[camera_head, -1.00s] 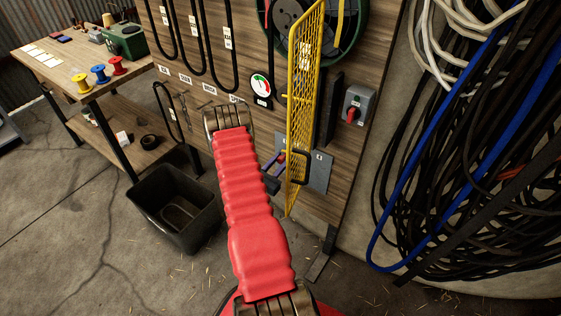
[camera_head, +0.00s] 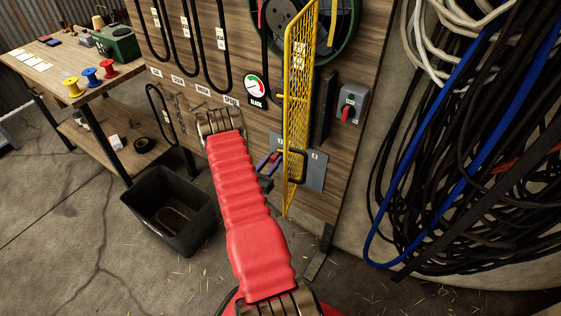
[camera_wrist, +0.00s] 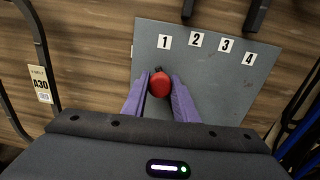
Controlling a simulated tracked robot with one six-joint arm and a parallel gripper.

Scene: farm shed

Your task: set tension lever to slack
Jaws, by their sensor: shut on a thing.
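The tension lever shows in the wrist view as a red knob (camera_wrist: 160,84) in front of a grey plate (camera_wrist: 222,75) marked 1, 2, 3 and 4. The knob is below and slightly left of the 1. My gripper (camera_wrist: 161,88) has its purple fingers shut on the knob, one on each side. The lever's shaft is hidden.
A grey box with a red switch (camera_head: 348,104) is right of the guard. Hanging belts (camera_head: 220,45) and coiled cables (camera_head: 450,150) flank the panel. A black bin (camera_head: 168,208) stands on the floor, beside a workbench (camera_head: 75,85) with spools.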

